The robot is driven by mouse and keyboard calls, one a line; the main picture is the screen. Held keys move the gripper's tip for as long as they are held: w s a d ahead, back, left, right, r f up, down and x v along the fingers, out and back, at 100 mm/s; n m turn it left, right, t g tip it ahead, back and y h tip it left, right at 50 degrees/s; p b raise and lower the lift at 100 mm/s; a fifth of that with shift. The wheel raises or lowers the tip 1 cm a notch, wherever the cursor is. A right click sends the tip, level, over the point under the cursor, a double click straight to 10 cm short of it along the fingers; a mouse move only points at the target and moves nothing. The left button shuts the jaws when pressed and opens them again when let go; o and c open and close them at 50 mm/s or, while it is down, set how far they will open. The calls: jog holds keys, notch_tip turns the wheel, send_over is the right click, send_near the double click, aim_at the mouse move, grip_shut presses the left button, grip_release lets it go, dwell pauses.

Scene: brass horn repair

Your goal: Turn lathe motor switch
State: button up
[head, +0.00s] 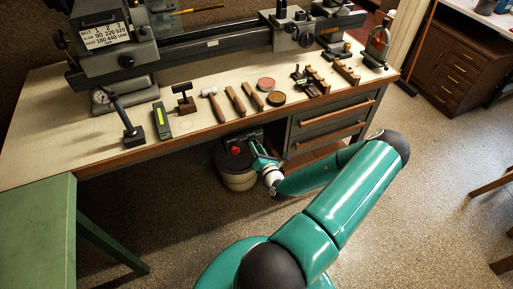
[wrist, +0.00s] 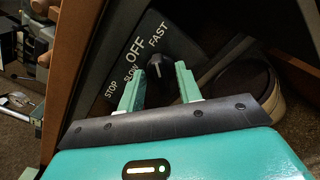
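The lathe motor switch is a dark box (head: 243,138) under the bench's front edge, with a red spot on its front in the head view. In the wrist view its panel (wrist: 128,58) reads STOP, SLOW, OFF and FAST around a black knob (wrist: 157,66) with a pale pointer mark. Which label the mark points at is unclear. My gripper (wrist: 160,69) is open, its two teal fingers apart with the knob between or just beyond their tips. I cannot tell whether they touch it. In the head view my gripper (head: 258,156) is at the box, partly hiding it.
The wooden bench (head: 60,130) carries the lathe (head: 200,45) and several hand tools. Drawers (head: 330,122) stand right of the switch. A round bin (head: 238,180) is below it. A green table (head: 38,225) is at left. The floor (head: 430,200) at right is mostly clear.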

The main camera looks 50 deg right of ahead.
jog(key=v, duration=1.3)
